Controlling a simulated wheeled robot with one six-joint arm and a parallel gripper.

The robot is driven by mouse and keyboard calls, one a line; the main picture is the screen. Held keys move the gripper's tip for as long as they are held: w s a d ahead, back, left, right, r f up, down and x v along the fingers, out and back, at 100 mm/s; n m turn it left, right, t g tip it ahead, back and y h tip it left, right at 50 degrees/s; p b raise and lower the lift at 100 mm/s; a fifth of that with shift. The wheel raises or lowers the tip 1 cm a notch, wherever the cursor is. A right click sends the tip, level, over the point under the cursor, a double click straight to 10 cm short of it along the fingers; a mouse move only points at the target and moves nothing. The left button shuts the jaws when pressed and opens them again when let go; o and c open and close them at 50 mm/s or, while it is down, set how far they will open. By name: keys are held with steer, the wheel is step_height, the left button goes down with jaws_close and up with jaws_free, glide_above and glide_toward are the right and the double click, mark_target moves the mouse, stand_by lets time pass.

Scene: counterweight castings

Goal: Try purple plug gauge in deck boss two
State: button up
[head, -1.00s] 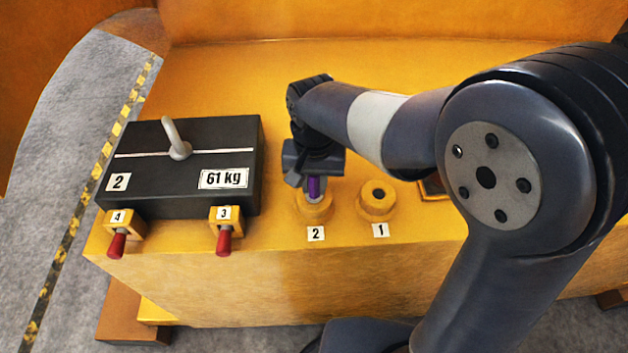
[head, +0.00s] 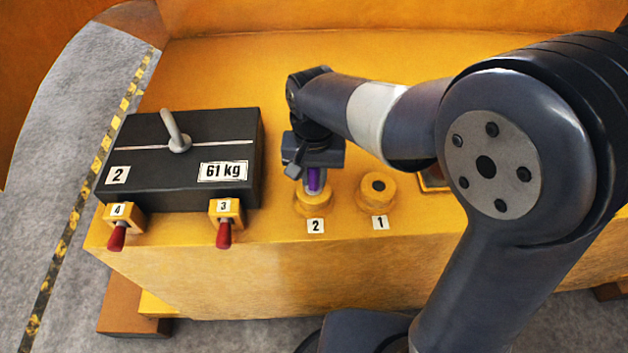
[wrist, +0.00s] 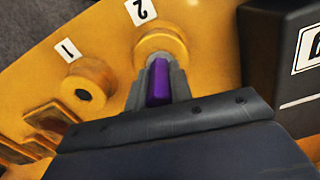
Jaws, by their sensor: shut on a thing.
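The purple plug gauge (head: 313,180) is held upright in my gripper (head: 313,188), directly over deck boss two (head: 314,203). Boss two is a round yellow boss beside the "2" label. In the wrist view my gripper (wrist: 157,85) is shut on the purple plug gauge (wrist: 158,84), with deck boss two (wrist: 160,42) just beyond the fingertips. The fingers hide the gauge's lower end and the bore, so I cannot tell whether the gauge is inside the boss.
Deck boss one (head: 377,192), with an open dark bore, stands to the right. A black 61 kg casting (head: 180,185) with a lifting eye sits at left. Red-handled clamps (head: 224,232) stand at its front edge. A yellow-framed recess (head: 434,180) lies right of boss one.

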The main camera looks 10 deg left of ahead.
steer(key=shift+r, duration=0.1)
steer(key=shift+r+p, duration=2.7)
steer(key=shift+r, duration=0.4)
steer(key=shift+s, duration=0.1)
